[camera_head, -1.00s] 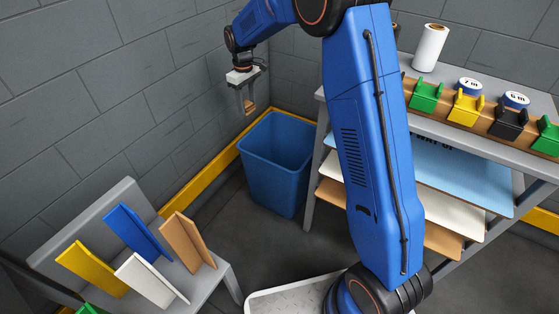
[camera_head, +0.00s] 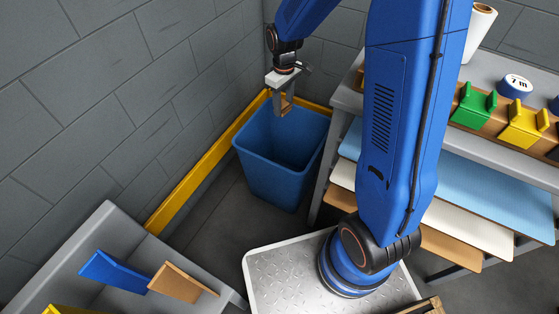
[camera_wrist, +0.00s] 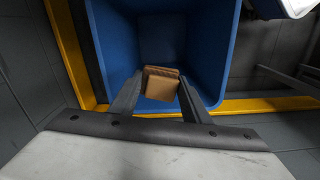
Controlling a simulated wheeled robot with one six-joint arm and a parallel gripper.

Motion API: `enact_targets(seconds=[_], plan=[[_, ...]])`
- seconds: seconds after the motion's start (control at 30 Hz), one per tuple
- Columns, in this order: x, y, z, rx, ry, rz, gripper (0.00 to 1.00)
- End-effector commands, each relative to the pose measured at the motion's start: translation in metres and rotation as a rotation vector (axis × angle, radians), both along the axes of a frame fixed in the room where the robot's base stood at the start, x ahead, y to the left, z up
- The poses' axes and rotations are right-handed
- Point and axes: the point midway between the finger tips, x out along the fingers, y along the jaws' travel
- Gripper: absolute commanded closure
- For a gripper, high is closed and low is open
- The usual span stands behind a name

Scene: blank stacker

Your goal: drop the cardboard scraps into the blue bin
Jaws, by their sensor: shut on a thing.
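The blue bin (camera_head: 262,170) stands on the floor against the wall, left of the shelf unit. My gripper (camera_head: 284,112) is at the bin's far rim in the head view, pointing down, shut on a brown cardboard scrap (camera_head: 286,104). In the wrist view, the cardboard scraps (camera_wrist: 161,84) show between the fingertips of my gripper (camera_wrist: 160,92), with more than one layer visible. The blue bin (camera_wrist: 203,35) opens below them in that view. The bin's floor looks empty in the wrist view, though the scraps and fingers hide part of it.
A grey shelf unit (camera_head: 343,98) with sheets and coloured clips stands right of the bin. A grey rack (camera_head: 85,240) with coloured panels is at lower left. A yellow strip (camera_head: 190,190) runs along the wall base.

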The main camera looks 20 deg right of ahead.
Motion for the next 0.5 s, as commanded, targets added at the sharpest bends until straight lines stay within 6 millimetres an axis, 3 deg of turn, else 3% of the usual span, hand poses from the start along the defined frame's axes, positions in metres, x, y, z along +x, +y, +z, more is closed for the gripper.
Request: enact_targets(seconds=[0.5], plan=[[0.0, 0.0, -0.047, -0.001, 0.001, 0.0, 0.78]])
